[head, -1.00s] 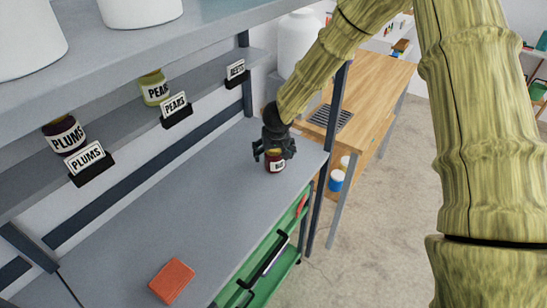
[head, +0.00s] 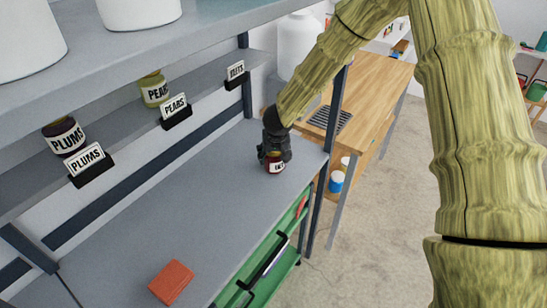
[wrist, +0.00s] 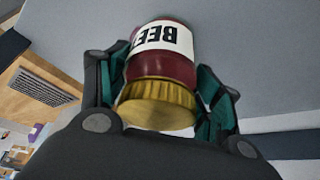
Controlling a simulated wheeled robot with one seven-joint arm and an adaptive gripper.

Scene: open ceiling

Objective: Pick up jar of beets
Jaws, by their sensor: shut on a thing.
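The jar of beets is dark red with a gold lid and a white label, and in the wrist view (wrist: 165,70) the label reads "BEE" upside down. In the head view the jar (head: 275,168) stands at the far right end of the grey shelf surface. My gripper (head: 275,155) is above it, with its fingers down around the jar's upper part. In the wrist view my gripper (wrist: 162,88) has one green-padded finger on each side of the jar, closed against it near the lid. The jar appears to be on or very near the surface.
A plums jar (head: 64,136) and a pears jar (head: 154,89) stand on the upper ledge behind label holders. A beets sign (head: 236,74) is at that ledge's right end. An orange-red block (head: 171,282) lies at the front. A shelf post (head: 329,150) stands just right of my gripper.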

